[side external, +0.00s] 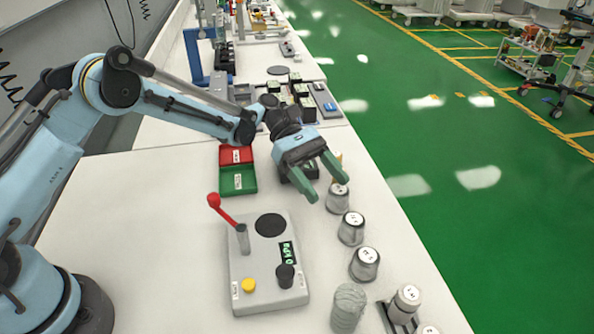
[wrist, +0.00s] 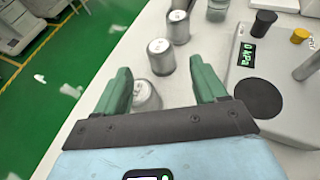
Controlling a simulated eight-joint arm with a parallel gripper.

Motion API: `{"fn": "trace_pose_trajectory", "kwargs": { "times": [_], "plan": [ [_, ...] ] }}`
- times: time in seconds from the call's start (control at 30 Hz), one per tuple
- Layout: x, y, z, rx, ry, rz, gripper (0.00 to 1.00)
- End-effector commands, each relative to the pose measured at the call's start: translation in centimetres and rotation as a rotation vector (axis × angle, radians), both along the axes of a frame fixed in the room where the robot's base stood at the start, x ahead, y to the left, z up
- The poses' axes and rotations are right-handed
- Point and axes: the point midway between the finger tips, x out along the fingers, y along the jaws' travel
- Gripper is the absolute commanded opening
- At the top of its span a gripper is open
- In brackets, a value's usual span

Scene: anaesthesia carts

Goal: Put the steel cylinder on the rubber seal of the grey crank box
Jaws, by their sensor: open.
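The grey crank box (side external: 262,268) sits on the white bench with a red-knobbed lever, a yellow button and a black knob. Its round black rubber seal (side external: 270,225) is bare, and also shows at right in the wrist view (wrist: 258,97). Several steel cylinders with white-labelled tops stand in a row right of the box: one by the fingers (side external: 338,199), then a second (side external: 351,230) and a third (side external: 364,265). My gripper (side external: 328,188) is open and empty, pointing down. In the wrist view, one cylinder (wrist: 146,96) lies between the fingers, partly hidden; another (wrist: 161,57) stands just beyond.
Red (side external: 236,156) and green (side external: 238,181) trays lie behind the box. The bench edge is close on the right. Bench left of the box is clear.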

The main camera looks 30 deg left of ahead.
Motion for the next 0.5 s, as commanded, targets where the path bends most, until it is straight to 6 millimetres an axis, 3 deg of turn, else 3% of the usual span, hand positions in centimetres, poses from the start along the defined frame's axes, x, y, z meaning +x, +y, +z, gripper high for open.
{"fn": "trace_pose_trajectory", "kwargs": {
  "times": [0.2,0.5],
  "plan": [
    [1.0,3.1,1.4,0.0,0.001,0.001,0.71],
    [1.3,4.4,3.0,0.029,-0.059,0.009,0.71]
  ]
}}
